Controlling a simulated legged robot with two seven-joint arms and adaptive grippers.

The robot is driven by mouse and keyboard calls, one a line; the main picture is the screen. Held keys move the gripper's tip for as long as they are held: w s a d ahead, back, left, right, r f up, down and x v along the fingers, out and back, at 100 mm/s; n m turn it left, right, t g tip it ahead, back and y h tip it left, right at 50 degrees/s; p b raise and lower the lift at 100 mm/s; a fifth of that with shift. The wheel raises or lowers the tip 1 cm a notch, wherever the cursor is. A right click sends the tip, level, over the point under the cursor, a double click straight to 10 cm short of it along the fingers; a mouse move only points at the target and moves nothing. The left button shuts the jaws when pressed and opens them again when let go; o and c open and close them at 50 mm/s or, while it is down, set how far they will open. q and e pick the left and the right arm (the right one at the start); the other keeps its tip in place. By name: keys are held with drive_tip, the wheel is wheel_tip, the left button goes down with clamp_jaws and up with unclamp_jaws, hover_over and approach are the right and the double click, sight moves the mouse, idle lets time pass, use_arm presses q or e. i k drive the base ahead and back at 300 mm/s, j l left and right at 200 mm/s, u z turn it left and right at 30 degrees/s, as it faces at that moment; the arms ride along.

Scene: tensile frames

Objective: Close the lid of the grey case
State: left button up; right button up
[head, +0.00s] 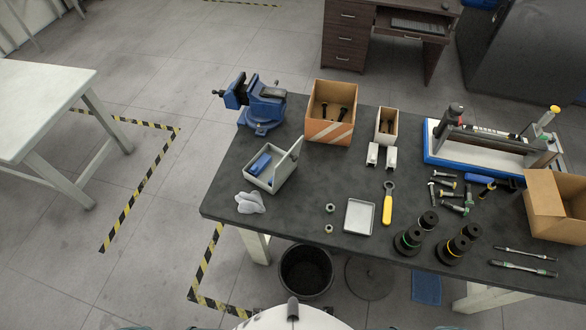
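The grey case (263,182) sits near the left end of the dark workbench. It is a small light grey box with its lid (289,160) standing up and open, hinged on its right side. A blue object (260,164) lies inside it. Neither of my grippers shows clearly in the head view. Only parts of my own body show at the bottom edge.
The workbench (300,220) holds a blue vise (258,103) behind the case and a crumpled grey cloth (250,203) in front of it. An orange-brown box (331,112) stands to the right. A shallow tray (359,216), tools and black weights (408,240) lie further right.

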sight(283, 166)
drive_tip(key=k, duration=0.5)
drive_tip(key=i+j+z, duration=0.1)
drive_tip(key=z, duration=0.25)
drive_tip(key=j+z, duration=0.35)
drive_tip(key=i+j+z, duration=0.1)
drive_tip(key=j+z, duration=0.25)
